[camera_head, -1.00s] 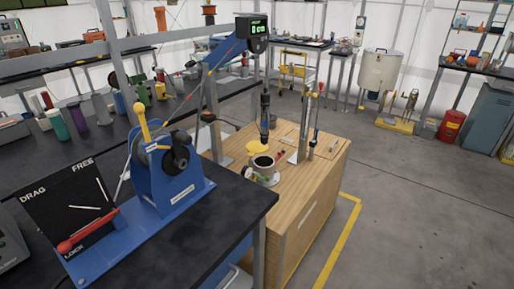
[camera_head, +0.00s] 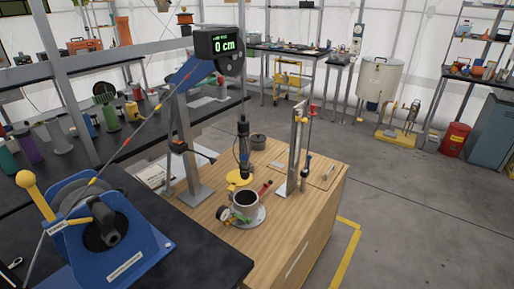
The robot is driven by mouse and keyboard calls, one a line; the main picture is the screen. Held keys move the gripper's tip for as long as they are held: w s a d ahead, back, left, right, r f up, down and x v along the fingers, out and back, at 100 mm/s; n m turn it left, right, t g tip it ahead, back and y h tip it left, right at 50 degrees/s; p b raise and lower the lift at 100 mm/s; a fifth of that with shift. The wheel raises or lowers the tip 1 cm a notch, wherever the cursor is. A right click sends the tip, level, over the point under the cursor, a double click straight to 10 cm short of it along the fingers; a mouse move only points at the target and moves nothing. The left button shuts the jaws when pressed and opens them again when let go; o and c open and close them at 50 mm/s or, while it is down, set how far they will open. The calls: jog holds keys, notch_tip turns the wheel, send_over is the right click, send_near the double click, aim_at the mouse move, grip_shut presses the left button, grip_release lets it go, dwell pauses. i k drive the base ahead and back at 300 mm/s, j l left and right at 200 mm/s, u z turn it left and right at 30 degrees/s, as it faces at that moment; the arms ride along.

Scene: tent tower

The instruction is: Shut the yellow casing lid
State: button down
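The yellow casing lid (camera_head: 236,178) is a small flat disc on the far side of the grey casing (camera_head: 260,214). The lid stands clear of the casing's round, dark opening (camera_head: 246,197), which is uncovered. Whether the lid is hinged to the rim is too small to tell. A dark cylindrical tool (camera_head: 243,147) hangs upright on a line just behind the casing, near the lid, and partly overlaps the lid in the picture. My gripper and arm are not in view.
The casing stands on a wooden crate-like bench (camera_head: 290,222), with a gauge (camera_head: 224,213), a red-handled part and an upright metal stand (camera_head: 296,150) close by. A blue winch (camera_head: 115,245) on a black table blocks the near left. Open grey floor (camera_head: 420,220) lies right.

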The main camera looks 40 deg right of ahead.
aim_at(233, 179)
jog(key=i+l, duration=0.2)
jog(key=l, duration=0.3)
jog(key=i+l, duration=0.2)
jog(key=l, duration=0.3)
jog(key=i+l, duration=0.2)
jog(key=l, duration=0.3)
jog(key=i+l, duration=0.25)
jog(key=l, duration=0.25)
jog(key=i+l, duration=0.2)
jog(key=l, duration=0.3)
jog(key=i+l, duration=0.2)
jog(key=l, duration=0.3)
jog(key=i+l, duration=0.2)
jog(key=l, duration=0.25)
jog(key=i+l, duration=0.2)
jog(key=l, duration=0.3)
